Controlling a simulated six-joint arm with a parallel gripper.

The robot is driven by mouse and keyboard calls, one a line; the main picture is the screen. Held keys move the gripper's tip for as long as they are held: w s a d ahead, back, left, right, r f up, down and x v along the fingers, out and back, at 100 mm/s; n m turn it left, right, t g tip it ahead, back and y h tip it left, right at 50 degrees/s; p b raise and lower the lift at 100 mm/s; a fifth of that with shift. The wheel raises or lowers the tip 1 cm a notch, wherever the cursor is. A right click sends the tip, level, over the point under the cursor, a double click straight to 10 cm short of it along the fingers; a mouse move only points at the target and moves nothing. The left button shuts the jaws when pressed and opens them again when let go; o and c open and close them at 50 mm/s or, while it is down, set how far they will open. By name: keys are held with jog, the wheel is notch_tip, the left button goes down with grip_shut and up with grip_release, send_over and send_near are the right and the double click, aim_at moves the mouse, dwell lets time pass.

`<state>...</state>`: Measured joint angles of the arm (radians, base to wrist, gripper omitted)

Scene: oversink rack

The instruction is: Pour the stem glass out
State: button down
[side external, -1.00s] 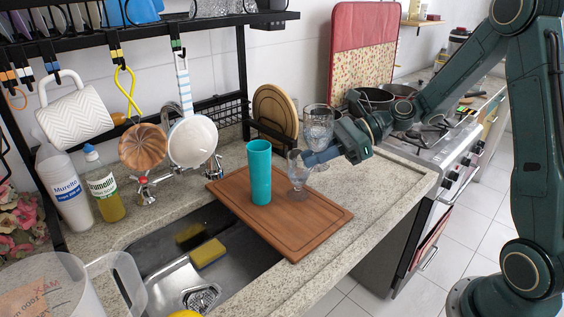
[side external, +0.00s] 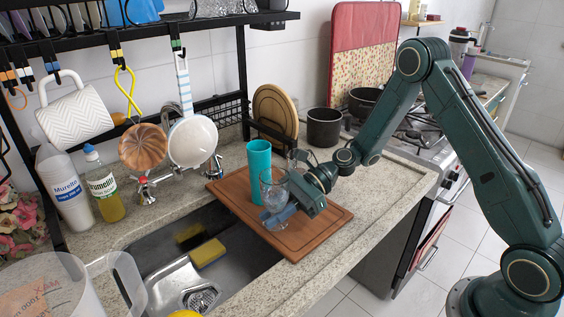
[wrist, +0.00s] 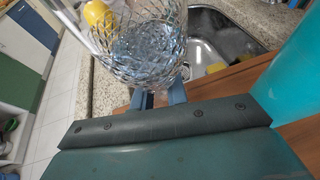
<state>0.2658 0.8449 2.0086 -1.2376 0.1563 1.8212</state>
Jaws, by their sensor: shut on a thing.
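A clear stem glass (side external: 273,183) with a patterned bowl is held over the cutting board, roughly upright in the side view. In the wrist view the glass (wrist: 145,45) stands at the fingertips, with bluish, glinting contents or reflections in its bowl; I cannot tell which. My gripper (side external: 278,215) is shut on its lower part; the fingers (wrist: 159,97) also show in the wrist view. The stem and foot are mostly hidden. A smaller clear glass (side external: 299,156) stands behind, partly hidden by the held glass and my gripper.
A teal tumbler (side external: 259,158) stands close left of the held glass on the wooden board (side external: 313,236). The steel sink (side external: 160,262) with a yellow sponge (side external: 207,253) lies front left. A clear jug (side external: 60,285) is at the near left corner. A dark pot (side external: 323,127) stands behind.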

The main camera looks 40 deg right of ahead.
jog(key=shift+w+a+f, duration=0.15)
jog(key=shift+a, duration=0.05)
jog(key=shift+a, duration=0.15)
